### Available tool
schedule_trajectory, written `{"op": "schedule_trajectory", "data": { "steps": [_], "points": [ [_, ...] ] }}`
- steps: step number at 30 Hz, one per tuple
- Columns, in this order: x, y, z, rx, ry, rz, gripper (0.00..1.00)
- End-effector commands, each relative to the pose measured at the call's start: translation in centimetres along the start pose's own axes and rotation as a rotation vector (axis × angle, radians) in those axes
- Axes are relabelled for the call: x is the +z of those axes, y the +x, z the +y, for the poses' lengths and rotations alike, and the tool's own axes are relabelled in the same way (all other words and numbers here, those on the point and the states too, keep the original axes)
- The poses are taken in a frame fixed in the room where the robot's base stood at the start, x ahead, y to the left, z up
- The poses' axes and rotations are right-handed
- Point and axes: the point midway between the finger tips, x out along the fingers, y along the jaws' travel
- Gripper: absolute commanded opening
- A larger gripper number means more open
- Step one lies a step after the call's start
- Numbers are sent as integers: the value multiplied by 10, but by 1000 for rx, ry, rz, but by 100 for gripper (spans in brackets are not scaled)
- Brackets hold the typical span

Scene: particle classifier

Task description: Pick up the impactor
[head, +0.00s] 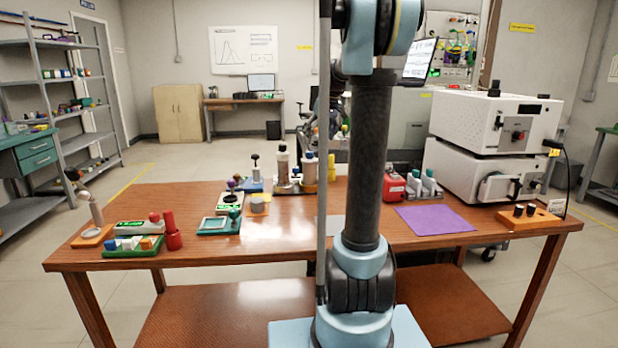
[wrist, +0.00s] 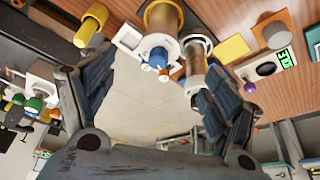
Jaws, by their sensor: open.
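No label marks the impactor, so I cannot tell for sure which object it is. In the wrist view, a metallic cylinder with a pale flange (wrist: 196,60) stands near the right finger of my gripper (wrist: 160,72); contact is unclear. In the head view, a tall brownish bottle-like object (head: 282,166) stands at the back middle of the table. My arm hides part of the table, and my gripper does not show there.
The wooden table (head: 300,243) holds a purple mat (head: 435,219), stacked white machines (head: 492,125), an orange block (head: 530,218), a red device (head: 394,187) and a green tray (head: 132,246). The table's front middle is clear. A yellow square (wrist: 233,48) shows in the wrist view.

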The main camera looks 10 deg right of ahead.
Motion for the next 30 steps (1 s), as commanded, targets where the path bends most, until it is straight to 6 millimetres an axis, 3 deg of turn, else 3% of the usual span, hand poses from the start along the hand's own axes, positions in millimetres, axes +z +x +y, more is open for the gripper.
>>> {"op": "schedule_trajectory", "data": {
  "steps": [15, 25, 30],
  "points": [
    [0, 89, 0, 0, 1, 0, 80],
    [0, 111, 0, 1, 1, 0, 80],
    [0, 135, -1, 0, 0, 0, 80]
  ]
}}
